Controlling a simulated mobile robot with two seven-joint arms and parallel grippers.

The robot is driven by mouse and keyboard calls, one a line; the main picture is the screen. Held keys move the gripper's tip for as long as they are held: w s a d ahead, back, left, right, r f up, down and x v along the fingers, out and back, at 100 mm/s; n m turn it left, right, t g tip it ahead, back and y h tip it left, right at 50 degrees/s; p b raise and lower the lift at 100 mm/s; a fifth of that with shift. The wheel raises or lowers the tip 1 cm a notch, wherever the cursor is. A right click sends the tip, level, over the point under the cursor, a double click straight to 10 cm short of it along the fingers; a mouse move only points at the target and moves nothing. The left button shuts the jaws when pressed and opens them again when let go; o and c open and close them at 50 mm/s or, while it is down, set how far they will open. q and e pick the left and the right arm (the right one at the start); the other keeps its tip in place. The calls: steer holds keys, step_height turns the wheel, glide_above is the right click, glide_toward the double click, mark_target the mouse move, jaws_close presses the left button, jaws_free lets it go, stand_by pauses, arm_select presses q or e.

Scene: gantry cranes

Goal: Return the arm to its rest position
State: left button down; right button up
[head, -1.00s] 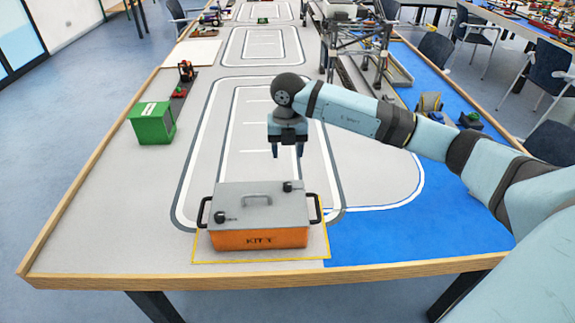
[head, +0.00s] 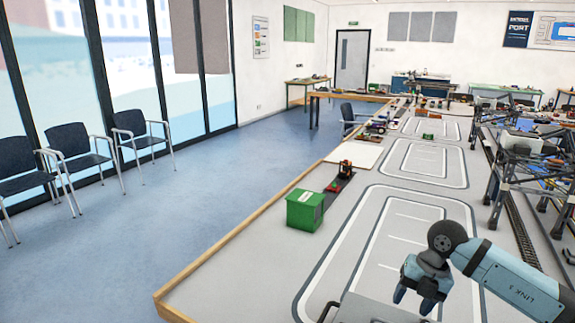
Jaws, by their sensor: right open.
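My right gripper (head: 414,300) shows at the lower right of the head view, on my light blue right arm. Its fingers are apart, point down and hold nothing. It is above the table (head: 240,270), close over the grey lid of a toolbox-like case (head: 372,309), which is cut off by the bottom edge of the view. I cannot tell how far the gripper is from the lid. My left gripper is not in view.
A green box (head: 304,210) stands near the table's left edge. A dark gantry crane (head: 515,170) stands on the right. Chairs (head: 75,150) stand by the windows at left. The floor (head: 200,195) left of the table is clear.

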steer(key=s+a+m+t+y, duration=0.1)
steer(key=s+a+y, duration=0.2)
steer(key=a+y, duration=0.3)
steer(key=s+a+f+m+t+y, duration=0.1)
steer(key=s+a+y, duration=0.25)
steer(key=a, duration=0.35)
steer(key=s+a+m+t+y, duration=0.1)
steer(key=s+a+t+y, duration=0.15)
steer(key=a+y, duration=0.4)
steer(key=s+d+f+m+t+h, duration=0.3)
steer(key=f+m+t+h, duration=0.3)
steer(key=m, duration=0.5)
steer(key=s+d+f+m+t+h, duration=0.25)
steer(key=f+m+t+h, duration=0.4)
steer(key=m, duration=0.35)
steer(key=s+d+f+m+g+h, duration=0.35)
steer(key=s+f+g, duration=0.25)
steer(key=s+f, duration=0.45)
step_height(320, 180, up, 12)
steer(key=p, duration=1.2)
